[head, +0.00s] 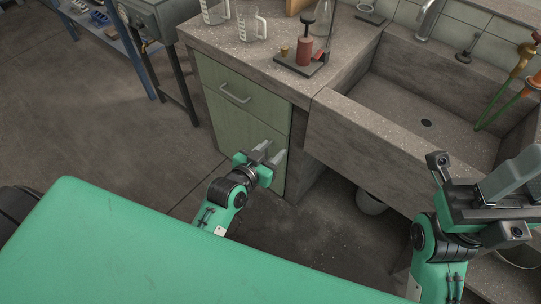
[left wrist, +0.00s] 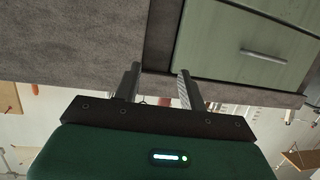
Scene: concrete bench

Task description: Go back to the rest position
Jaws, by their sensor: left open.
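My left gripper (head: 268,154) is open and empty in the head view, in front of the green cabinet below the bench. Its two fingers also show apart in the left wrist view (left wrist: 158,84), with nothing between them. My right gripper (head: 512,188) is at the right edge of the head view, in front of the sink. Its jaws are partly cut off, and I cannot tell whether they are open.
The concrete bench (head: 250,62) holds glass beakers (head: 250,24) and a red burner-like item (head: 304,52). The sink (head: 395,110) is at the right. The green cabinet drawer (head: 240,100) is shut. A bucket (head: 371,203) stands under the sink. Open floor (head: 90,120) lies to the left.

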